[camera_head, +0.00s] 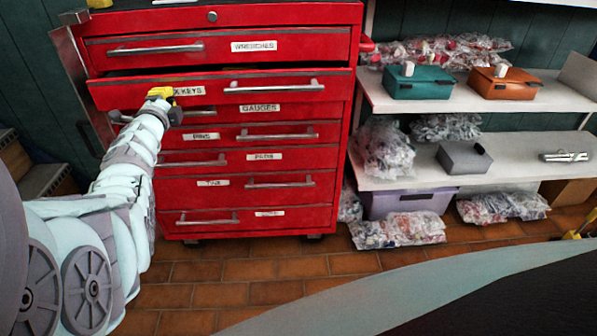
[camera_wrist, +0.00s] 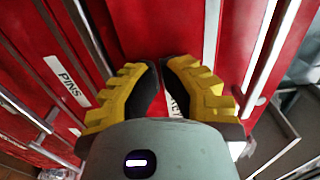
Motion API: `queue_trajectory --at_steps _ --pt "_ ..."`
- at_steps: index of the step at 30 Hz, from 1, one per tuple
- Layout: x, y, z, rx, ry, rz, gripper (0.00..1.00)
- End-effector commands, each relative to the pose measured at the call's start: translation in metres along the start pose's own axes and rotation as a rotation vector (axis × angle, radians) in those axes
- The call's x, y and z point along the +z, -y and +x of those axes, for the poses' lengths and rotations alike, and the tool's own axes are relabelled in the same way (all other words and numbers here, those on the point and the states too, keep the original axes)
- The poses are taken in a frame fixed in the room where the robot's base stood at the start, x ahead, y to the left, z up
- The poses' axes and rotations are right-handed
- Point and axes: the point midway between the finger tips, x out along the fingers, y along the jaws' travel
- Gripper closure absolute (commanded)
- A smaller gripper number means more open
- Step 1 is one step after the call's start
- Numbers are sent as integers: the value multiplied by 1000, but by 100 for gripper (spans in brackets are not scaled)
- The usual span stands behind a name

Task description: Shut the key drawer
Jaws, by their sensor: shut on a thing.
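The key drawer (camera_head: 214,97) is the second red drawer from the top in the head view, with a KEYS label and a bar handle (camera_head: 275,87) on its right part. Its front stands out a little from the cabinet, with a dark gap above it. My gripper (camera_head: 161,93) is at the drawer's front, at the left end of the label. In the wrist view my gripper's yellow fingers (camera_wrist: 168,72) lie on either side of the red front, with part of the label between them. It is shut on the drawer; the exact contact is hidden.
The red cabinet (camera_head: 300,187) has several other drawers with bar handles, which look shut. Shelves (camera_head: 470,92) with a teal box (camera_head: 418,80), an orange box (camera_head: 502,83) and bagged parts stand to the right. Tiled floor (camera_head: 245,270) is clear in front.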

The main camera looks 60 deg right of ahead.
Motion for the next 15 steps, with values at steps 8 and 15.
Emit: queue_trajectory --at_steps 8,15 --pt "-1 -8 37 -5 1 -9 100" --pt "-1 -4 54 -3 0 -5 100"
